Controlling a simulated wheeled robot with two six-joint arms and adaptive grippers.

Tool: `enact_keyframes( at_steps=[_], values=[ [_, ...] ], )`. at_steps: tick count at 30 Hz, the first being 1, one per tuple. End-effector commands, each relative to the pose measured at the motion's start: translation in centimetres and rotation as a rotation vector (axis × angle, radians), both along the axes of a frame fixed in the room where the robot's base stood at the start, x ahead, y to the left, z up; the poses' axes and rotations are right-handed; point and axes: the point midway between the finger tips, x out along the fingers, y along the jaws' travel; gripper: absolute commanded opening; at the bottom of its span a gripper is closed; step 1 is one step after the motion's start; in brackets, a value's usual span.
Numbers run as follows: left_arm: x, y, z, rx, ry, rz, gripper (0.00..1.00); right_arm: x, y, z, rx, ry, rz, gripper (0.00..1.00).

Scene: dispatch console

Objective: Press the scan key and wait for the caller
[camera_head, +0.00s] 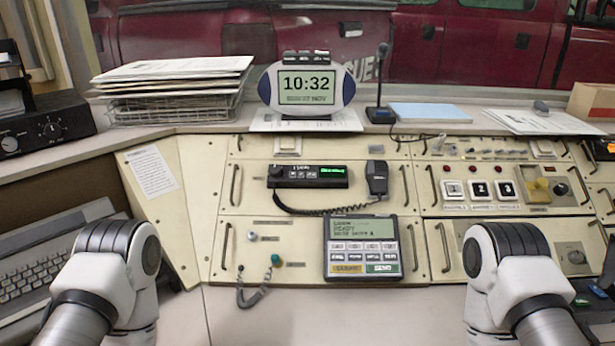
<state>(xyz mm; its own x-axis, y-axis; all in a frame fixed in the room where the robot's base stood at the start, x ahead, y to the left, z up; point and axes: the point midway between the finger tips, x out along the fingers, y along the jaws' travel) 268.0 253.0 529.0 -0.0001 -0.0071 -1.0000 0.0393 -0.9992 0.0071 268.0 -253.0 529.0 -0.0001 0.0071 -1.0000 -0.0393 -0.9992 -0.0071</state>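A black radio unit (308,176) with a lit green display and a few small grey keys sits on the middle of the cream console. Its key labels are too small to read, so I cannot tell which is the scan key. A handset microphone (377,178) stands at its right, with a coiled cord looping below the radio. Below is a grey keypad terminal (363,246) whose screen seems to read READY; it has pale keys plus a yellow and a green one. My white arm links show at lower left and lower right; neither gripper's fingers are visible.
A clock (306,86) reading 10:32, a paper tray (175,90) and a desk microphone (379,90) stand on the back ledge. Numbered switches (479,190) are at the right. A typewriter-like keyboard (35,278) is at lower left. The front counter between my arms is clear.

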Motion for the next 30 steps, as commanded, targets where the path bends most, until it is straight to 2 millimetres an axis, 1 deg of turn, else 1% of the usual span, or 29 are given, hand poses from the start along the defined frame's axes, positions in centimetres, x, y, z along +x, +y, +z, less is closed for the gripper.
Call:
enact_keyframes(
  at_steps=[10,11,12,14,30],
  values=[
    [0.0,0.0,0.0,0.0,0.0,0.0,0.55,0.0,0.0,0.0,0.0,0.0,0.0,0.4],
    [0.0,0.0,0.0,0.0,0.0,0.0,0.55,0.0,0.0,0.0,0.0,0.0,0.0,0.36],
    [0.0,0.0,0.0,0.0,0.0,0.0,0.55,0.0,0.0,0.0,0.0,0.0,0.0,0.22],
    [0.0,0.0,0.0,0.0,0.0,0.0,0.55,0.01,0.0,0.0,0.0,0.0,0.0,0.01],
    [0.01,0.0,0.0,0.0,0.0,0.0,0.55,0.01,0.0,0.0,0.0,0.0,0.0,0.0]
  ],
)
